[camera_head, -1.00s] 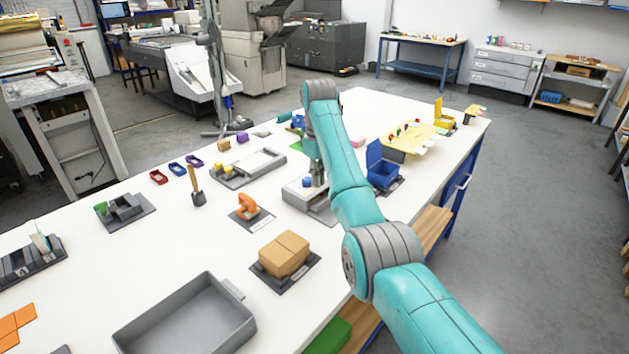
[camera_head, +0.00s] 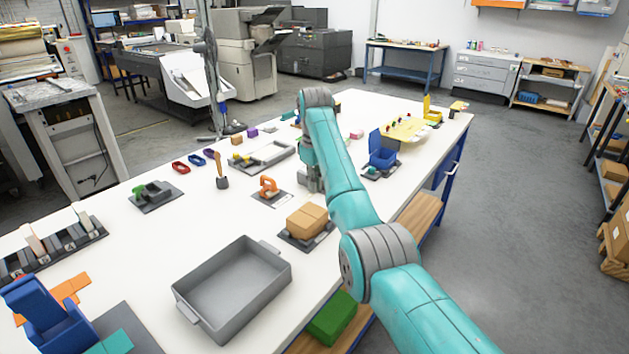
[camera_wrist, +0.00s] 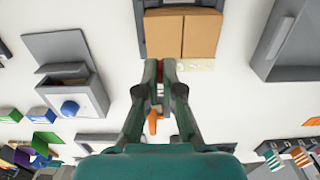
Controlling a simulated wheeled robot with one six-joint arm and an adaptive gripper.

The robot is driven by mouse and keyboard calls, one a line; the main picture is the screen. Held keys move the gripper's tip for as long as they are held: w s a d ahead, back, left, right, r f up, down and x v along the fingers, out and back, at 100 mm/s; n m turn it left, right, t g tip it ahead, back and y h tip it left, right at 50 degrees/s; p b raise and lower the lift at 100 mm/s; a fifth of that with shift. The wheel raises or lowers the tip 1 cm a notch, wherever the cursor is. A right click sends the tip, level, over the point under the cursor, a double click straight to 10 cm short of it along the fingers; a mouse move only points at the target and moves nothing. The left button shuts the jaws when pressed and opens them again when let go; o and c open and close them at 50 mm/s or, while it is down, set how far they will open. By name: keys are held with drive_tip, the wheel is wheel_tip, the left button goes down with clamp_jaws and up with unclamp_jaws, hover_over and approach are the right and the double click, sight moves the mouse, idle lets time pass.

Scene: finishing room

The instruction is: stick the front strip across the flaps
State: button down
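The brown cardboard box (camera_head: 308,221) sits on a dark grey pad (camera_head: 293,240), its top flaps meeting along a seam. It also shows at the top of the wrist view (camera_wrist: 183,35). My gripper (camera_wrist: 160,66) has its fingertips close together, just below the box in that picture. A small dark red bit shows in the narrow gap between them; I cannot tell whether it is held or lies behind. The orange tape dispenser (camera_head: 268,187) stands on its pad behind the box; part of it shows between my fingers (camera_wrist: 153,123).
A large grey tray (camera_head: 232,283) stands in front of the box. A blue open-lidded bin (camera_head: 381,153) is to the right, beyond my arm. A grey container with a blue knob (camera_wrist: 70,105) is left in the wrist view.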

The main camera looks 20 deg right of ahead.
sight(315, 209)
drive_tip(key=shift+f, duration=2.5)
drive_tip(key=shift+f, duration=0.5)
idle(0.3)
drive_tip(key=shift+r, duration=0.1)
drive_tip(key=c, duration=0.9)
unclamp_jaws()
drive_tip(key=shift+r, duration=0.1)
